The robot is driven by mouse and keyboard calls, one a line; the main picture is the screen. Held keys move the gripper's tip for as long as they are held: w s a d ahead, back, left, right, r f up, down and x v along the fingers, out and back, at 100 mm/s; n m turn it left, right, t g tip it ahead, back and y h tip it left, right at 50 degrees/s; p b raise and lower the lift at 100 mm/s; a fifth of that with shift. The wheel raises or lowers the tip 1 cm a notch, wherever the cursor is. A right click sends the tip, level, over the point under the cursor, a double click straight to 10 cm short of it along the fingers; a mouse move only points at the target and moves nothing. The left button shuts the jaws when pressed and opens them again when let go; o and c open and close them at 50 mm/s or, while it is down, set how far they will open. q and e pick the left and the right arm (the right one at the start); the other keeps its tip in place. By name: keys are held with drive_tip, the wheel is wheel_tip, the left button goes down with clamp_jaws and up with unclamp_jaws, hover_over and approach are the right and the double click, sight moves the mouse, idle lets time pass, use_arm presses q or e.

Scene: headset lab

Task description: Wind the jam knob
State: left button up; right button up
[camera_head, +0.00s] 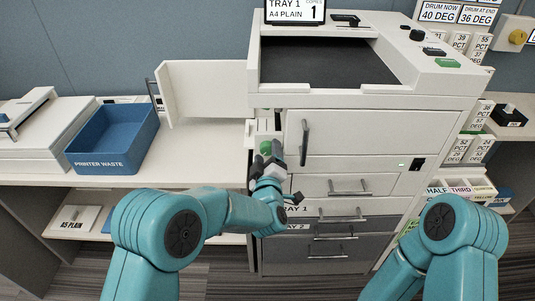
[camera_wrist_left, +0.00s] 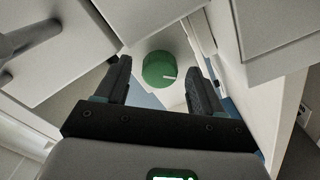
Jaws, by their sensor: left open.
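In the left wrist view the knob (camera_wrist_left: 160,69) sits ahead, between and beyond the two dark fingertips. In the head view the green knob (camera_head: 266,147) shows at the left side of the copier, just above my left gripper (camera_head: 268,165). My left gripper (camera_wrist_left: 158,82) is open, its fingers to either side of the knob in the picture; I cannot tell whether they touch it. My right gripper is out of the head view; only my right arm shows.
The copier (camera_head: 390,107) has an open side door (camera_head: 205,92) standing out left of the knob. A front handle (camera_head: 305,142) is close to the right of my left gripper. A blue waste bin (camera_head: 113,140) stands on the left counter, with bare countertop beside it.

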use_arm(q)
drive_tip(key=shift+w, duration=0.15)
drive_tip(key=c, duration=1.1)
drive_tip(key=shift+o, duration=0.2)
drive_tip(key=shift+f+m+b, duration=0.15)
drive_tip(key=shift+m+b, duration=0.75)
drive_tip(key=shift+m, duration=0.3)
drive_tip(key=m+b, duration=0.1)
drive_tip(key=m, duration=0.1)
drive_tip(key=shift+m, duration=0.3)
drive_tip(key=m, duration=0.4)
drive_tip(key=shift+m+b, duration=0.3)
drive_tip(key=m, duration=0.6)
drive_tip(key=shift+a+p, duration=0.1)
drive_tip(key=shift+p, duration=0.25)
drive_tip(key=shift+m, duration=0.3)
